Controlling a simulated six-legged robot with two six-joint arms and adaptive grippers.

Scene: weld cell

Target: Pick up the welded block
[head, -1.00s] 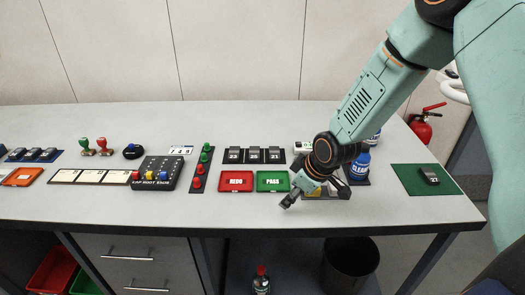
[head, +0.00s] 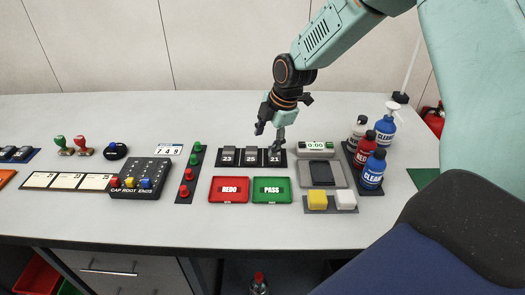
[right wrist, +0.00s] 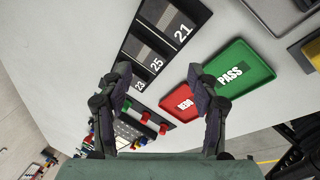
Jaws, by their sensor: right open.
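Three dark grey blocks sit in a row on a black rack, above labels 23 (head: 228,153), 25 (head: 250,153) and 21 (head: 273,158). I cannot tell which one is welded. My right gripper (head: 268,136) is open and empty, just above and behind the right end of the rack, partly hiding the block over 21. In the right wrist view the open fingers (right wrist: 158,80) point toward the rack (right wrist: 133,47), with nothing between them. My left gripper is not in view.
A red REDO tray (head: 229,196) and a green PASS tray (head: 271,196) lie in front of the rack. To the right are a grey device (head: 339,177), yellow and white pads (head: 317,200) and several bottles (head: 365,152). A button strip (head: 189,175) stands left.

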